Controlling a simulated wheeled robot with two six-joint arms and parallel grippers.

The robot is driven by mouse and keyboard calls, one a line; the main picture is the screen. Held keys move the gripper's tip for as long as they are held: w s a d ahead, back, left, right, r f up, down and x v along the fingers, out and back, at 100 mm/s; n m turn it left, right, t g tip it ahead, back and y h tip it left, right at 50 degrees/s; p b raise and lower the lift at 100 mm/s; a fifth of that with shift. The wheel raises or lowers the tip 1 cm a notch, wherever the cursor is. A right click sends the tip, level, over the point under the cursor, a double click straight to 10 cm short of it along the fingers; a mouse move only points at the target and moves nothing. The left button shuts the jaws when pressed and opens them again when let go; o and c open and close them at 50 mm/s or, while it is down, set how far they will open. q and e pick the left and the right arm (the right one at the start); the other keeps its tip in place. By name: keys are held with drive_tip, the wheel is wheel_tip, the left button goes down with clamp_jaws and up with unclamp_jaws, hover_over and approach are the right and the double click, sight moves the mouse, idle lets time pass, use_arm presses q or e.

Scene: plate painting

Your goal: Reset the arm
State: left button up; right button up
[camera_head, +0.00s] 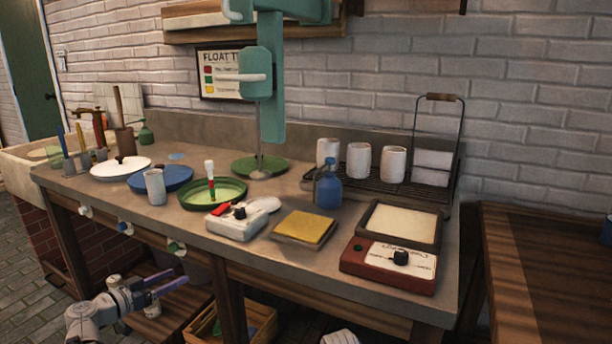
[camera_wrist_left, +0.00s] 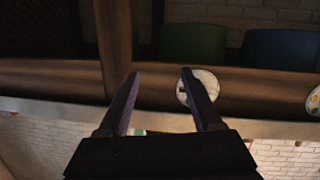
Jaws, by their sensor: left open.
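My left gripper (camera_head: 168,279) is low in front of the workbench, below the level of the benchtop, with its dark purple fingers pointing right. In the left wrist view my left gripper (camera_wrist_left: 160,74) shows its two fingers apart, with nothing between them. A round white knob (camera_wrist_left: 202,86) on a wooden rail shows beyond the right finger. My right gripper is not in the head view; only a small pale piece shows at the bottom edge.
The workbench (camera_head: 270,262) carries a green dish (camera_head: 190,200), a grey-white box with a red switch (camera_head: 236,228), a yellow sponge pad (camera_head: 304,228), a blue bottle (camera_head: 328,190) and a red-brown device (camera_head: 385,272). A wooden crate (camera_head: 207,325) stands below.

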use_arm(q)
drive_tip(key=s+d+f+n+g+y, duration=0.1)
drive_tip(key=s+d+f+g, duration=0.2)
drive_tip(key=d+f+g, duration=0.5)
drive_tip(key=s+d+f+g+y, duration=0.1)
drive_tip(key=s+d+f, duration=0.35)
drive_tip(key=d, duration=0.65)
drive_tip(key=s+d+f+n+g+y, duration=0.35)
drive_tip(key=s+f+y, duration=0.25)
drive_tip(key=s, duration=0.2)
drive_tip(key=s+d+m+g+y, duration=0.15)
drive_tip(key=s+d+m, duration=0.35)
drive_tip(key=d, duration=0.6)
wheel_tip(320, 180, up, 37)
drive_tip(key=n+p, duration=0.1)
drive_tip(key=p, duration=3.5)
drive_tip(key=shift+s, duration=0.3)
drive_tip(key=shift+f, duration=0.1)
